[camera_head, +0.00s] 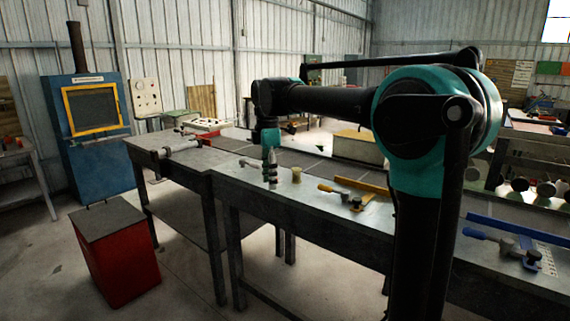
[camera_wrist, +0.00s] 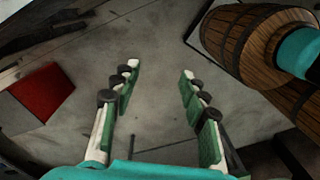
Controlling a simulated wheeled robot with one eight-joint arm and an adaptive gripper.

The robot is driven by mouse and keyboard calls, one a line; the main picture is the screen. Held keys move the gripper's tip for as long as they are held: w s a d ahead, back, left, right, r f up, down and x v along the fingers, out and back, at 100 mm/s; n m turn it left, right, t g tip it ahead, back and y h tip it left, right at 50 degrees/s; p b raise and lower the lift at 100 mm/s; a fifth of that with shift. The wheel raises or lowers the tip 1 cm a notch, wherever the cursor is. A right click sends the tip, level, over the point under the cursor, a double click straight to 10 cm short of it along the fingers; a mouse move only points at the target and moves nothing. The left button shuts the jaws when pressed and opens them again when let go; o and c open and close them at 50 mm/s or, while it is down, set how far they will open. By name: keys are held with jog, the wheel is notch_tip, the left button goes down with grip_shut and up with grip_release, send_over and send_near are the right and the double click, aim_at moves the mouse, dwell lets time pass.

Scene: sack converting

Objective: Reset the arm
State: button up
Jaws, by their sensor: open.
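My gripper (camera_head: 270,182) hangs downward from my black and teal arm, which reaches out to the left at bench height. In the head view it overlaps the long grey workbench (camera_head: 230,183) near its front edge. In the wrist view my gripper (camera_wrist: 160,69) has its two green-padded fingers spread apart. Nothing is between the fingers, and bare concrete floor (camera_wrist: 155,110) shows below them. I cannot tell from the head view how far the gripper is from the bench edge.
A red box with a grey lid (camera_head: 117,255) stands on the floor at left; its red side shows in the wrist view (camera_wrist: 45,90). A banded wooden barrel shape (camera_wrist: 245,45) is at upper right there. Yellow-handled (camera_head: 340,192) and blue-handled (camera_head: 500,240) tools lie on the bench.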

jog(key=s+d+f+m+t, duration=0.2)
jog(key=s+d+f+m, duration=0.8)
jog(key=f, duration=0.4)
jog(key=s+d+f+m+t, duration=0.2)
jog(key=s+d+f+m, duration=0.8)
jog(key=d+f, duration=0.3)
jog(key=shift+s+d+f+m+t, duration=0.15)
jog(key=shift+d+f+m+t, duration=0.2)
jog(key=shift+f+m, duration=0.6)
